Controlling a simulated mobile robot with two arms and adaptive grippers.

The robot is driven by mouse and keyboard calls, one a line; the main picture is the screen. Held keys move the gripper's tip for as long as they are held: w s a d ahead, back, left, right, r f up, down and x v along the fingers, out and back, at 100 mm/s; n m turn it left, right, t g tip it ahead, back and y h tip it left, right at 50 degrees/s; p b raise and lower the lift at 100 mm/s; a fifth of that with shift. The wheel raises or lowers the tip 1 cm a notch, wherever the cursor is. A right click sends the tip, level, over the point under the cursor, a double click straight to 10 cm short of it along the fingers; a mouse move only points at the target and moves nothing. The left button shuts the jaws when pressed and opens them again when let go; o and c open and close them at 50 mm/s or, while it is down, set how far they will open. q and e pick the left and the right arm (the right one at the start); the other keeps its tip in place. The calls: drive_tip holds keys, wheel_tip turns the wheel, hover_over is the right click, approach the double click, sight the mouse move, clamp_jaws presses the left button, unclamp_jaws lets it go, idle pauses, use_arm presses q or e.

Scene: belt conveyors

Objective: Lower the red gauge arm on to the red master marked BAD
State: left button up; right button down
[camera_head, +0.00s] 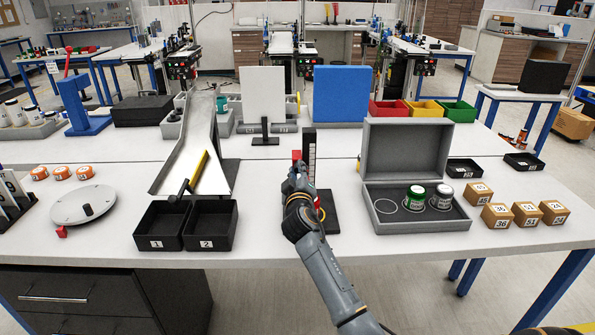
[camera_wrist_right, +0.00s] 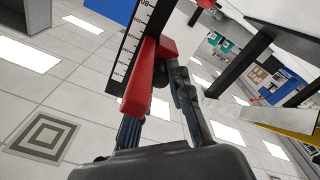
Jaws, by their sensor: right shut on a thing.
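The gauge stand's black column with a white scale (camera_head: 310,146) stands upright near the middle of the table, on a dark base (camera_head: 329,222). A red part of the gauge arm (camera_head: 296,156) shows beside the column. In the right wrist view the red gauge arm (camera_wrist_right: 143,78) is between my fingers, beside the scale (camera_wrist_right: 140,42). My right gripper (camera_head: 297,172) is shut on the gauge arm in front of the column. I cannot make out the red BAD master; my arm hides much there.
Right of the stand an open grey case (camera_head: 375,222) holds a green-lidded can (camera_head: 416,193), a grey-topped can (camera_head: 442,192) and an empty ringed place. Left are black bins (camera_head: 160,243) (camera_head: 209,241) and a metal chute (camera_head: 199,135). Small numbered boxes (camera_head: 496,214) sit far right.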

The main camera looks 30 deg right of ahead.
drive_tip(key=shift+f, duration=0.75)
drive_tip(key=c, duration=1.2)
unclamp_jaws()
drive_tip(key=v, duration=1.2)
